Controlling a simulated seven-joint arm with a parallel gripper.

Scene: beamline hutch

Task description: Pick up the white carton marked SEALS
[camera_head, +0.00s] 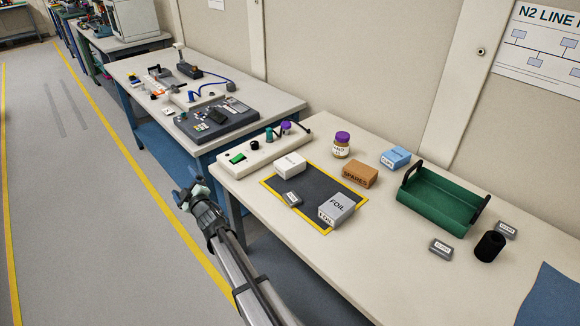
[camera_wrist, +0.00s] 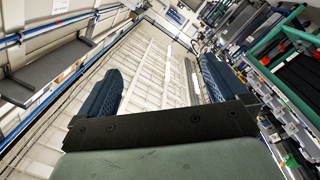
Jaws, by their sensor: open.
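A white carton (camera_head: 289,165) stands on the back left part of a dark mat (camera_head: 316,183) with a yellow border, on the near table. Its marking is too small to read surely. My gripper (camera_head: 188,188) is off the table's left end, left of the carton and clear of it. In the wrist view, my gripper's two blue fingers (camera_wrist: 158,85) are wide apart with nothing between them. The carton does not show in the wrist view.
On the mat are a grey FOIL box (camera_head: 336,209) and a small grey box (camera_head: 292,199). Behind are a brown SPARES box (camera_head: 360,175), a purple-lidded jar (camera_head: 342,145) and a blue box (camera_head: 395,158). A white panel with knobs (camera_head: 262,154) stands left of the jar. A green tray (camera_head: 440,200) is right.

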